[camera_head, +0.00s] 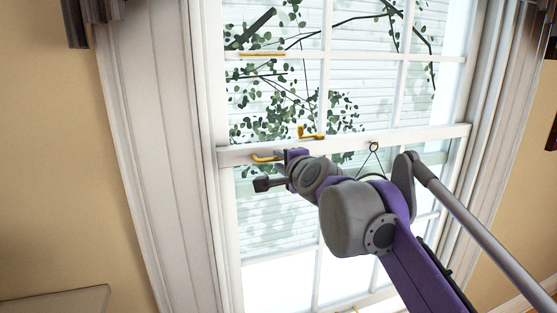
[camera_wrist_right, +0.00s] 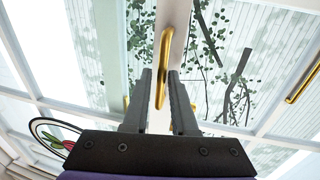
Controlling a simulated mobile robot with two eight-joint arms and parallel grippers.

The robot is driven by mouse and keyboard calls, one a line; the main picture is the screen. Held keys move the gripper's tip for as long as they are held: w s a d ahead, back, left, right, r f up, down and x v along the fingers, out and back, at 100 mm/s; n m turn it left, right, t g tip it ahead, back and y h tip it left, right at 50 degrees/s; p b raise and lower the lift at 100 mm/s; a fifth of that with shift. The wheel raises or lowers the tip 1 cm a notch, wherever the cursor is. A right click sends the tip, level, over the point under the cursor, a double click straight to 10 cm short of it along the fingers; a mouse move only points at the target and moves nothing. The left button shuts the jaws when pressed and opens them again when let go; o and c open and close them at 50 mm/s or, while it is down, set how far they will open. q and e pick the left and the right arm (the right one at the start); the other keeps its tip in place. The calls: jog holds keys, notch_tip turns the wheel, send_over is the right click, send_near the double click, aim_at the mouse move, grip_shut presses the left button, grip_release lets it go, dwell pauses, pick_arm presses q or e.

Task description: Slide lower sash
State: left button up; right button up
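The white sash window fills the middle of the head view, with the lower sash (camera_head: 262,236) below a horizontal meeting rail (camera_head: 400,138). A curved brass handle (camera_head: 265,158) sits at the left end of that rail. My right gripper (camera_head: 284,157) is at this handle, and its fingertips are partly hidden by its own wrist. In the right wrist view the brass handle (camera_wrist_right: 163,65) runs between the two dark fingers of the right gripper (camera_wrist_right: 161,76). The fingers stand apart on either side, with narrow gaps visible. My left gripper is not in view.
A brass latch (camera_head: 311,134) sits on the meeting rail, and a brass bar (camera_head: 262,54) is higher up. A hook with cord (camera_head: 373,147) hangs at the rail; a round ornament (camera_wrist_right: 52,136) shows in the wrist view. White casing (camera_head: 150,130) borders the window.

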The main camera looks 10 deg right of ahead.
jog(key=v, duration=0.9)
jog(key=shift+s+d, duration=0.1)
jog(key=s+d+f+n+g, duration=0.2)
jog(key=s+f+n, duration=0.3)
jog(key=f, duration=0.9)
jog(key=s+d+f+n+g+h, duration=0.1)
jog(key=s+f+n+g, duration=0.3)
jog(key=s+f, duration=0.7)
jog(key=s+d+f+n+g+h, duration=0.1)
jog(key=s+f+n, duration=0.6)
jog(key=f, duration=1)
jog(key=s+d+g, duration=0.1)
jog(key=g, duration=0.1)
jog(key=shift+d+f+g, duration=0.25)
jog(key=shift+d+g, duration=0.1)
jog(key=shift+g, duration=0.05)
jog(key=shift+s, duration=0.1)
